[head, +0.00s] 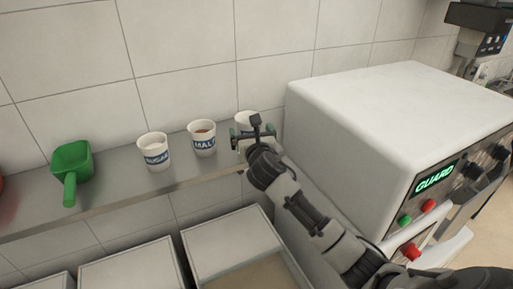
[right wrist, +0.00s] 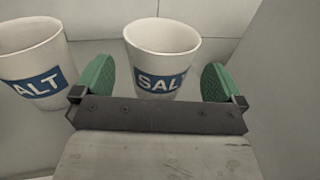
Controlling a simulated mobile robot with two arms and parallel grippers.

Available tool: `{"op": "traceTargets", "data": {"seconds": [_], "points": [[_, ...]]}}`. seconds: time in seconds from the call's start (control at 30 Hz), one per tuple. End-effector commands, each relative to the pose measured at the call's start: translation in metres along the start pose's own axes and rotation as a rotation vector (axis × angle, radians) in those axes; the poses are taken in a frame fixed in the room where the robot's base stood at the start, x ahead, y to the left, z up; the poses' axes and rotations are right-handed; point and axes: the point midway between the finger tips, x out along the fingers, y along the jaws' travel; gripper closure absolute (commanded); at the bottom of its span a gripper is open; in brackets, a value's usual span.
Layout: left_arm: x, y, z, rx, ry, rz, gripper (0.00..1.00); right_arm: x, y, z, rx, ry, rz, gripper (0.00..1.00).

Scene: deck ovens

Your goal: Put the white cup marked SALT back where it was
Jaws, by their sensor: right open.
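The white cup marked SALT (right wrist: 160,50) stands upright on the steel shelf (head: 108,207), at the right end of the row of cups. In the head view the cup (head: 243,119) is partly hidden behind my right gripper (head: 252,137). In the right wrist view my right gripper (right wrist: 160,85) is open, with one green fingertip on each side of the SALT cup and a gap showing at each side. I cannot tell how deep the cup sits between the fingers. My left gripper is not in view.
The MALT cup (head: 202,138) stands just left of the SALT cup, then the SUGAR cup (head: 154,151) and a green scoop (head: 70,168). A white machine labelled GUARD (head: 390,120) stands close on the right. Open bins (head: 225,240) lie below the shelf.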

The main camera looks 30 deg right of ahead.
Motion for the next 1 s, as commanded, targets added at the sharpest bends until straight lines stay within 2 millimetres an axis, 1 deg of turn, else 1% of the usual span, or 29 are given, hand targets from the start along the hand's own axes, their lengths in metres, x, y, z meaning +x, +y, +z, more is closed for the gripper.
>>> {"op": "traceTargets", "data": {"seconds": [0.03, 0.2, 0.4, 0.6, 0.87, 0.93, 1.0], "points": [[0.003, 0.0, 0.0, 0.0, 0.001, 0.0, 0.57, -0.011, 0.0, -0.002, -0.002, -0.001, 0.002, 0.0], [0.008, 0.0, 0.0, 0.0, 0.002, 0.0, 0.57, -0.044, 0.0, -0.002, -0.002, 0.0, 0.002, 0.0], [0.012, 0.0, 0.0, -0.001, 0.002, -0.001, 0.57, -0.072, 0.0, -0.001, -0.001, 0.0, 0.001, 0.0], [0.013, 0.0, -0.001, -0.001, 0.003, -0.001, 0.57, -0.082, 0.0, 0.0, -0.001, 0.0, -0.001, 0.0], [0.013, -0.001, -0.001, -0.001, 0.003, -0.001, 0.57, -0.082, 0.0, 0.0, -0.001, 0.0, 0.0, 0.0], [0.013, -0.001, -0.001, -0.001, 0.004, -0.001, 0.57, -0.082, 0.0, -0.003, 0.009, 0.006, 0.0, 0.0], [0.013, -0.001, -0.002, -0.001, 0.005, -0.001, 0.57, -0.083, 0.0, -0.012, 0.048, 0.03, -0.001, 0.0]]}}
